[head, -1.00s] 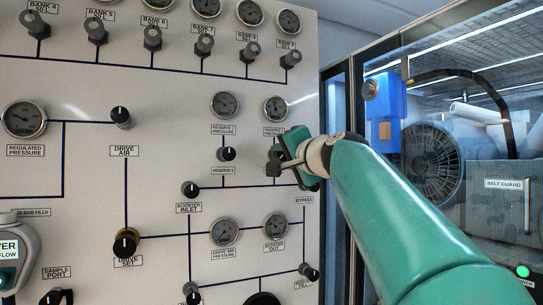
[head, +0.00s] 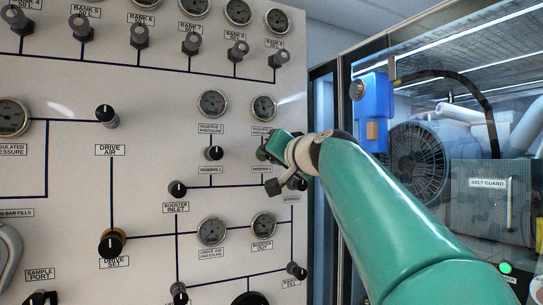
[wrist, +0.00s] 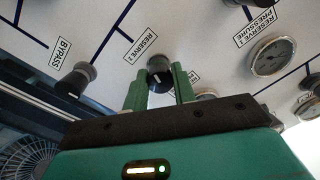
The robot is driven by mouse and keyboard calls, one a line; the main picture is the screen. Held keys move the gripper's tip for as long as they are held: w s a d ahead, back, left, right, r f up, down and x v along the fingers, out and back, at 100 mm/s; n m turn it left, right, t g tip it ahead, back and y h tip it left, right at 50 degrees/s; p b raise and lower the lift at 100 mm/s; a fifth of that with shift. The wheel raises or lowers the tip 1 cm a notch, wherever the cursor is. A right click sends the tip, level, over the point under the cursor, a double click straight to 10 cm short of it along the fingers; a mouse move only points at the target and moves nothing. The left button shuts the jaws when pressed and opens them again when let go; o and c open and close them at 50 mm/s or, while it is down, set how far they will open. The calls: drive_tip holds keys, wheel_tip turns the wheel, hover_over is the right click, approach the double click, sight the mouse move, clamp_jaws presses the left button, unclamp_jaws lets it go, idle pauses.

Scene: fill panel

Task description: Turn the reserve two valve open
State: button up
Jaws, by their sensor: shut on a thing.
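The reserve two valve is a black round knob with a white pointer mark (wrist: 159,75) on the panel, beside the tilted "RESERVE 2" label in the wrist view. My gripper (wrist: 160,88) is shut on this knob, with one green finger on each side of it. In the head view my gripper (head: 268,149) is at the panel, right of the reserve one knob (head: 214,153), and hides most of the reserve two knob. The exact pointer angle is hard to read.
The bypass knob (wrist: 77,80) stands left of my gripper in the wrist view. Gauges (head: 264,108) sit just above the gripper, and the booster inlet knob (head: 177,188) is lower left. A glass-fronted enclosure with a fan (head: 419,164) stands right of the panel.

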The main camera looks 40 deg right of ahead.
drive_tip(key=shift+f, duration=0.1)
drive_tip(key=o, duration=1)
drive_tip(key=shift+s, duration=0.1)
drive_tip(key=v, duration=1.3)
drive_tip(key=shift+s, duration=0.35)
